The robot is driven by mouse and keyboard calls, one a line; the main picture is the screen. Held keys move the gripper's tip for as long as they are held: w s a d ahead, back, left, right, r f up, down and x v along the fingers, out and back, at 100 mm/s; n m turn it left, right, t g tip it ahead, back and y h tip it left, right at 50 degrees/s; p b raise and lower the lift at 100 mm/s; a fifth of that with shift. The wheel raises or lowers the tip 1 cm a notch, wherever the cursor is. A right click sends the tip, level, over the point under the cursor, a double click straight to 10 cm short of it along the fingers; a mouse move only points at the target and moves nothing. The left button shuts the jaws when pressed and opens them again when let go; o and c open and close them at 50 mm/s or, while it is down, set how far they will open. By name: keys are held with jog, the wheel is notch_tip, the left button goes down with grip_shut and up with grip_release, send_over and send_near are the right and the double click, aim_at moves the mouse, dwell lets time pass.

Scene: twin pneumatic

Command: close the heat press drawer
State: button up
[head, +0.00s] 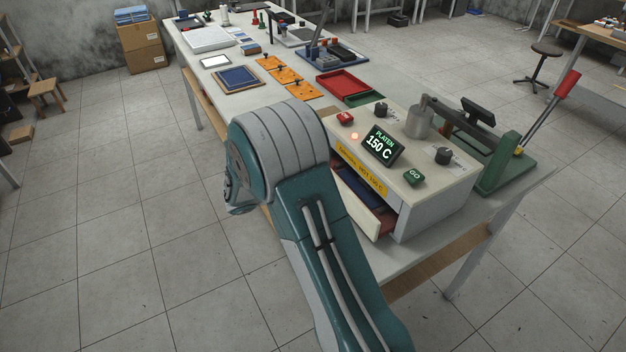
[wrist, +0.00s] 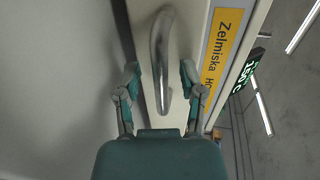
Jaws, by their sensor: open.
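The heat press (head: 425,190) is a cream box on the table, with a "PLATEN 150 C" display and a yellow label. Its drawer (head: 378,226) stands partly open on the front side, with red and dark blue showing inside; my arm hides part of its front. In the wrist view, a curved grey metal handle (wrist: 158,45) is ahead of my gripper (wrist: 160,74). My gripper is open, with one finger on each side of the handle's near end. I cannot tell whether either finger touches it. The yellow label (wrist: 222,45) is right of the handle.
A green lever press (head: 505,165) with a red grip stands at the right end. Orange plates (head: 285,75), a red tray (head: 342,84) and a framed blue panel (head: 238,78) lie farther back on the table (head: 205,85). The floor in front is clear.

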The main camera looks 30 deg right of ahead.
jog(key=shift+a, duration=0.3)
grip_shut()
jog(key=x, duration=0.2)
jog(key=r+x, duration=0.1)
jog(key=x, duration=0.1)
jog(key=shift+d+f, duration=0.15)
jog(key=shift+d, duration=0.25)
jog(key=shift+a, duration=0.1)
jog(key=shift+s, duration=0.1)
jog(key=shift+c, duration=0.3)
grip_release()
jog(key=shift+o, duration=0.3)
jog(key=shift+d, duration=0.25)
jog(key=v, duration=1.2)
jog(key=shift+w+a, duration=0.1)
jog(key=shift+w, duration=0.1)
